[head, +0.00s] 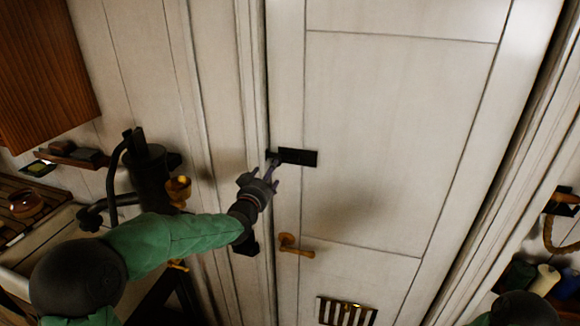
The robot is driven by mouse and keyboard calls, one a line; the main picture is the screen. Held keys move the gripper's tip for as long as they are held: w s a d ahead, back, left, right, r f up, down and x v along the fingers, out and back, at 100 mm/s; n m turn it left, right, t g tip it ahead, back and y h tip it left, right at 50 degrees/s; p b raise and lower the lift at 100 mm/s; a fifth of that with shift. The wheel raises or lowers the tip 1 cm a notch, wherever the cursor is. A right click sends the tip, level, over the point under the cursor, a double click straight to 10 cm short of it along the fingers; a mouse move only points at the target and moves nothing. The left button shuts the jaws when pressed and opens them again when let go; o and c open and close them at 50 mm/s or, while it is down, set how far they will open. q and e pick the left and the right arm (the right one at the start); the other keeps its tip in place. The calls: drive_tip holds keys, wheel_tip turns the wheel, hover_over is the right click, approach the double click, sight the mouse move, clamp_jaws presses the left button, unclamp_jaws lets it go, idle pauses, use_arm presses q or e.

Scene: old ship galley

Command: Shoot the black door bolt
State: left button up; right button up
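The black door bolt (297,156) is a small dark plate on the white door (400,130), near its left edge. A dark part at the bolt's left end lies by the door frame, partly hidden by my fingers. My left gripper (272,168) reaches up to this left end. Its fingertips are at or very near the bolt; I cannot tell whether they touch it or are closed on it. My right gripper is out of view.
A small shelf (75,154) is on the left wall.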

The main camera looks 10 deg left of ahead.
use_arm(q)
drive_tip(key=s+b, duration=0.2)
drive_tip(key=s, duration=0.2)
drive_tip(key=shift+s+a, duration=0.1)
drive_tip(key=shift+s, duration=0.2)
drive_tip(key=s+d+f+g+h+b, duration=0.1)
drive_tip(key=s+d+f+g+b, duration=0.15)
drive_tip(key=f, duration=1.15)
drive_tip(key=s+d+f+n+g+b, duration=0.1)
drive_tip(key=s+d+f+g+b, duration=0.15)
drive_tip(key=f, duration=1.15)
drive_tip(key=s+d+f+g+h+b, duration=0.1)
drive_tip(key=s+d+f+g+b, duration=0.15)
drive_tip(key=f, duration=1.15)
drive_tip(key=s+d+f+g+b, duration=0.2)
drive_tip(key=s+f+g, duration=0.1)
drive_tip(key=s+f, duration=0.6)
drive_tip(key=s+d+f+n+g+h+b, duration=0.1)
drive_tip(key=s+d+f+g+b, duration=0.2)
drive_tip(key=s+f, duration=0.6)
drive_tip(key=s+d+f+g+b, duration=0.2)
drive_tip(key=s+f+g+b, duration=0.1)
drive_tip(key=s+f, duration=0.6)
drive_tip(key=shift+s+d+n+g, duration=0.35)
drive_tip(key=shift+s+g, duration=0.2)
drive_tip(key=shift+s, duration=0.35)
